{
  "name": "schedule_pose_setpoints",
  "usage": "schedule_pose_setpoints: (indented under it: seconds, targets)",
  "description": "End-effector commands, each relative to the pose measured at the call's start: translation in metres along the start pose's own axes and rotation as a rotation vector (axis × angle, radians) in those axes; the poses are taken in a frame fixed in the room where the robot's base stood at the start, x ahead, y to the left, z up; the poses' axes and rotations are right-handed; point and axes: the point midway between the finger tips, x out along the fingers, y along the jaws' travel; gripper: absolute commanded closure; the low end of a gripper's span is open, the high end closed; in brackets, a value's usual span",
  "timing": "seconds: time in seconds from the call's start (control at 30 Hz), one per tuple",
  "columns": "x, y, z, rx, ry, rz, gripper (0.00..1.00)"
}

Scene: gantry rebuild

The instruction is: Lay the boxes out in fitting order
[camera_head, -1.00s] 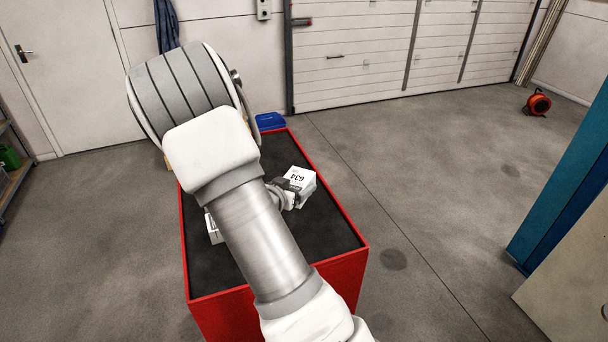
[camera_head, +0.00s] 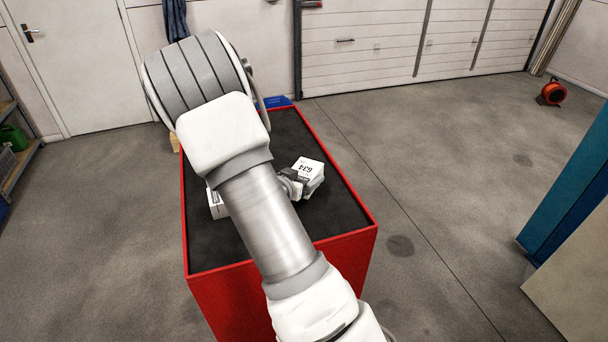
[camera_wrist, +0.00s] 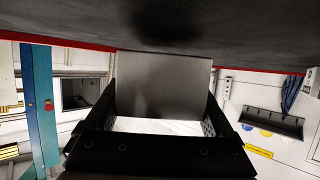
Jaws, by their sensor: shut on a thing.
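My gripper (camera_wrist: 162,120) is shut on a white box marked 634 (camera_head: 312,166), which shows over the right half of the black-topped red bench (camera_head: 345,205). In the wrist view, the box's grey shaded face (camera_wrist: 165,85) fills the space between the fingers. The bench top (camera_wrist: 240,40) shows above it there, with a dark shadow. I cannot tell whether the box touches the bench. A second white box (camera_head: 216,205) stands on the bench's left side, mostly hidden behind my arm. Any other boxes behind the arm are hidden.
A blue tray (camera_head: 278,102) is at the bench's far end, partly hidden. A small wooden-coloured thing (camera_head: 175,143) shows by the far left edge. The bench's right front is bare. A blue cabinet (camera_head: 565,195) stands at right, a red fan (camera_head: 552,93) farther back.

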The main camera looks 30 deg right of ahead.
Motion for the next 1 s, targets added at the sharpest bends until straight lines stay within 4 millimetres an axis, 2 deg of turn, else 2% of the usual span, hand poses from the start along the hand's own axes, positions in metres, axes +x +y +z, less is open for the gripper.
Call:
schedule_pose_setpoints:
  seconds: [1.0]
  targets:
    - [0.006,0.0,0.016,-0.001,0.0,0.0,0.86]
